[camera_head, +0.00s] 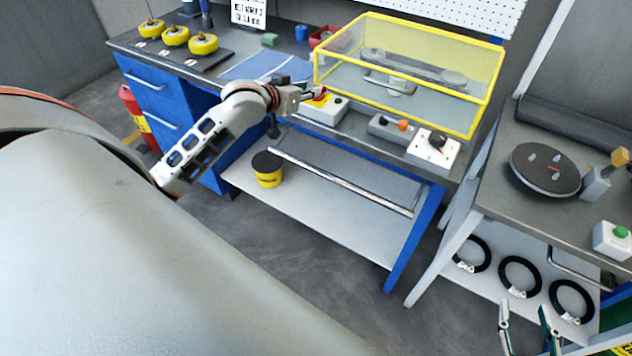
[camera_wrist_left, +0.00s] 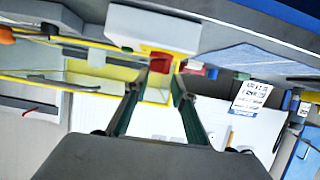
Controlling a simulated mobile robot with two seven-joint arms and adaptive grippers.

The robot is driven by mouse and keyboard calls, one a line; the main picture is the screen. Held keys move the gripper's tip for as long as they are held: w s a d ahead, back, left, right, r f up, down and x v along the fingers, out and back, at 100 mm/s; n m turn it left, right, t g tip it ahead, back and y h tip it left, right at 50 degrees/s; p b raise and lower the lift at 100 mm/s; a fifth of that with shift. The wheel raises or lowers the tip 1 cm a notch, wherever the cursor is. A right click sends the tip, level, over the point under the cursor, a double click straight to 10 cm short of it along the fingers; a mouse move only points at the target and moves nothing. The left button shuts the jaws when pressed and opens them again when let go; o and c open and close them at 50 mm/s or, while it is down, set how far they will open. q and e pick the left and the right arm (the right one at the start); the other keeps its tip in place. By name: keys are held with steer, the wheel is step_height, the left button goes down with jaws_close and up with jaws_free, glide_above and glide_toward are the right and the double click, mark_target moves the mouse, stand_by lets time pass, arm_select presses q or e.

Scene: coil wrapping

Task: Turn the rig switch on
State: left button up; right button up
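A white box with a black rotary knob (camera_head: 437,145) and a grey box with an orange knob (camera_head: 392,127) stand on the bench's front edge, before the yellow-framed case. No readable label shows which is the rig switch. A white box with a yellow top and red button (camera_head: 325,107) stands left of them. My left gripper (camera_head: 318,94) is at this button; in the left wrist view its fingertips (camera_wrist_left: 165,74) are apart, with the red button (camera_wrist_left: 160,62) between or just beyond them. Contact cannot be told. My right gripper (camera_head: 527,328) is open and empty at the lower right.
The yellow-framed clear case (camera_head: 410,70) stands behind the switch boxes. Yellow spools (camera_head: 175,36) sit at the left. The right table holds a dark disc (camera_head: 545,168) and a green-button box (camera_head: 613,240); black coils (camera_head: 520,276) lie on its lower shelf.

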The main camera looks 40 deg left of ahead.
arm_select(q)
steer(key=shift+m+g+h, duration=0.3)
steer(key=shift+m+g, duration=0.2)
steer(key=shift+m, duration=0.4)
steer(key=s+d+f, duration=0.2)
steer(key=f, duration=0.1)
steer(key=s+d+f+b, duration=0.1)
steer(key=s+d+f, duration=0.1)
steer(key=s+f, duration=0.1)
steer(key=s+d+f, duration=0.2)
steer(key=f, duration=0.2)
steer(key=shift+s+d+f+b, duration=0.1)
steer(key=shift+s+f+b, duration=0.15)
steer(key=shift+s+b, duration=0.15)
steer(key=s+d+f+m+b, duration=0.1)
steer(key=s+d+f, duration=0.3)
steer(key=f, duration=0.3)
steer(key=s+d+f+m+g+h+b, duration=0.1)
steer(key=s+d+f+b, duration=0.1)
steer(key=s+d+f, duration=0.3)
step_height(320, 180, down, 3)
steer(key=shift+s+r, duration=0.2)
steer(key=shift+s, duration=0.15)
steer(key=shift+d, duration=0.1)
